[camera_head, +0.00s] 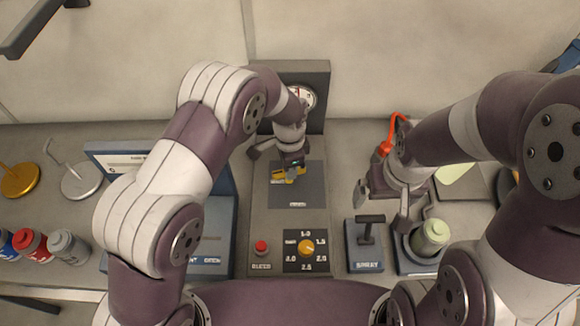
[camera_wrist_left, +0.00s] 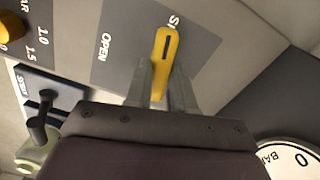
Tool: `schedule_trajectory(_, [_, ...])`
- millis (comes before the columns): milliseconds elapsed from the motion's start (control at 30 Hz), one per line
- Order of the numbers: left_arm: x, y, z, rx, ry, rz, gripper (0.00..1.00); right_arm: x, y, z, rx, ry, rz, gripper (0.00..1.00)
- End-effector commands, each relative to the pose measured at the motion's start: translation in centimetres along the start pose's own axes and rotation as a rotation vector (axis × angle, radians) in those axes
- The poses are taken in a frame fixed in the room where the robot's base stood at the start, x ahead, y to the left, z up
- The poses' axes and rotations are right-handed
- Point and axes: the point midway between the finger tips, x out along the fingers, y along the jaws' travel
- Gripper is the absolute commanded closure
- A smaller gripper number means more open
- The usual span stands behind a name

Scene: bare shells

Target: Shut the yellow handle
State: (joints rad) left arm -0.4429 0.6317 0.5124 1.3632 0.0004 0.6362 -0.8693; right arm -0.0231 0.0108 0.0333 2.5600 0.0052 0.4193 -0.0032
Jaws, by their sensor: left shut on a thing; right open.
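The yellow handle (camera_head: 290,174) sits on a dark grey plate (camera_head: 297,196) on the middle panel, partly hidden by my left gripper in the head view. My left gripper (camera_head: 287,165) reaches down over it from behind. In the left wrist view the yellow handle (camera_wrist_left: 164,48) stands between the two fingers of my left gripper (camera_wrist_left: 162,85), which is shut on it. Its free end lies between the word OPEN and a partly hidden word starting with S. My right gripper (camera_head: 382,208) is open and empty, above the panel to the right.
A red button (camera_head: 261,247) and a yellow dial (camera_head: 305,247) are on the panel in front. A round gauge (camera_wrist_left: 289,160) stands behind the plate.

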Motion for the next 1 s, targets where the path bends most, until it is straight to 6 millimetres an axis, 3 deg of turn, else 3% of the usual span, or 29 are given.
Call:
schedule_trajectory(433, [-0.34,-0.26,-0.08,0.233,0.003,-0.007,1.0,0.56,0.0,0.07,0.0,0.0,0.0,0.01])
schedule_trajectory(1000, [-0.44,-0.33,-0.12,0.276,0.004,-0.01,1.0,0.61,0.0,0.07,0.0,0.0,0.0,0.01])
